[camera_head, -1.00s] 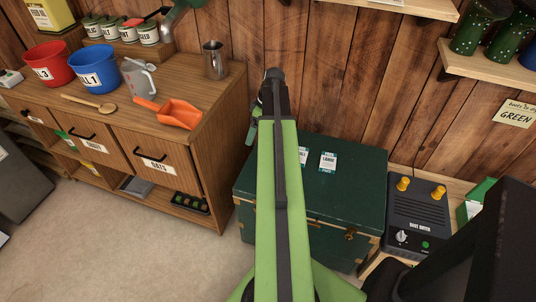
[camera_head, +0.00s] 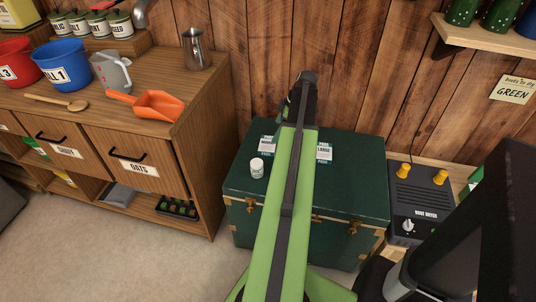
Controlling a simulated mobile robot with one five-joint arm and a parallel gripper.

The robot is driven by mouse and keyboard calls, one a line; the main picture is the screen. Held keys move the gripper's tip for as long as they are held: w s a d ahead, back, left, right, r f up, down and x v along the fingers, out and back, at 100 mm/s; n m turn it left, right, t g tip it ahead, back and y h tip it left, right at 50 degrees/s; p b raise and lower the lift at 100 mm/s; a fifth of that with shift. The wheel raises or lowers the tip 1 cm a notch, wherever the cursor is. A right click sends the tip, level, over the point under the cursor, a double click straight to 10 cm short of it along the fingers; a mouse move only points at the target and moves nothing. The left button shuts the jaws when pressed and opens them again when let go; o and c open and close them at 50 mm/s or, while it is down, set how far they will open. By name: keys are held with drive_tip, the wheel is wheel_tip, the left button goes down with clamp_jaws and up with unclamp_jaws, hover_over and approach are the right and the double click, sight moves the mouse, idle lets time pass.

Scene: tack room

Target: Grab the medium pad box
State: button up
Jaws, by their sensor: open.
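A green trunk (camera_head: 350,195) stands against the plank wall, with small white-and-teal boxes on its lid. One box (camera_head: 324,151) right of my arm reads LARGE. Another box (camera_head: 266,145) left of my arm has a label too small to read surely; it may be the medium pad box. My arm crosses the middle of the lid and may hide another box. My gripper (camera_head: 285,122) is at the arm's far end, above the back of the trunk. It is open, seen mostly from behind, with its fingertips largely hidden. It holds nothing that I can see.
A white jar (camera_head: 257,168) stands on the lid in front of the left box. A wooden cabinet (camera_head: 200,140) with an orange scoop (camera_head: 158,104) stands left. A boot dryer (camera_head: 419,200) is right of the trunk. A shelf (camera_head: 490,45) juts out upper right.

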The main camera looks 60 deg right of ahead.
sight(268, 143)
drive_tip(key=b+x, duration=0.2)
drive_tip(key=x, duration=0.2)
drive_tip(key=shift+s, duration=0.1)
drive_tip(key=b+x, duration=0.5)
drive_tip(key=shift+w+a+f, duration=0.15)
drive_tip(key=shift+w+a, duration=0.05)
drive_tip(key=shift+w, duration=0.05)
drive_tip(key=shift+r, duration=0.2)
drive_tip(key=c, duration=1.1)
